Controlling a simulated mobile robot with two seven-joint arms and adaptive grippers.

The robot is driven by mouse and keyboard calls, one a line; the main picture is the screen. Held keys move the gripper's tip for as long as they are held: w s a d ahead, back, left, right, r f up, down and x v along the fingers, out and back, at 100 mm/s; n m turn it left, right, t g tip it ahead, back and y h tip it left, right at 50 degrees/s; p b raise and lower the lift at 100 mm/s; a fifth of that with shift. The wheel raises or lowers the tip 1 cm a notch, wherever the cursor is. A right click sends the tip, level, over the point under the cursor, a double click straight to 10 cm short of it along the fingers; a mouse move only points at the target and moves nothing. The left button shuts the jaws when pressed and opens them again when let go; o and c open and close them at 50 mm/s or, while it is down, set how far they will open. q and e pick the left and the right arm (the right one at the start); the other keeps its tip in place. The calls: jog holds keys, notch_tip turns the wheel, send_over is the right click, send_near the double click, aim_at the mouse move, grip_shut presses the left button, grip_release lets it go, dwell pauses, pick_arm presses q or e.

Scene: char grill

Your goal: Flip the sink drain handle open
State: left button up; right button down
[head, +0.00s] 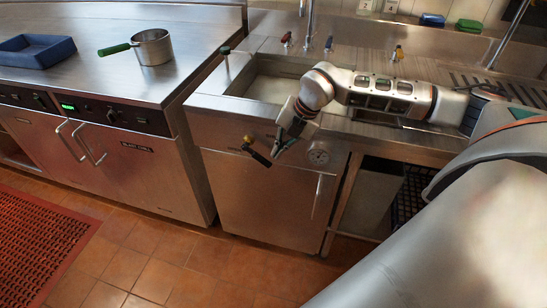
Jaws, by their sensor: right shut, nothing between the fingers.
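The sink drain handle (259,157) is a short black lever on a brass-coloured fitting at the front of the sink cabinet. It slants down and to the right from its pivot. My right gripper (279,149) is shut and empty. It hangs at the sink's front, just right of the handle, pointing down. I cannot tell whether its tips touch the handle. The sink basin (262,88) is behind it, partly covered by my right arm. My left gripper is not in view.
A round gauge (319,156) is on the front panel right of the gripper. A steel counter at left holds a pot (152,47) and a blue tray (37,51). The tiled floor (165,262) before the cabinets is clear, with a red mat (40,238) at left.

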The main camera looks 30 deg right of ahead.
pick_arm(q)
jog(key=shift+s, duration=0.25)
pick_arm(e)
jog(key=s+d+f+v, duration=0.1)
jog(key=v, duration=0.9)
jog(key=shift+s+d, duration=0.2)
jog(key=shift+s, duration=0.15)
jog(key=shift+r, duration=0.1)
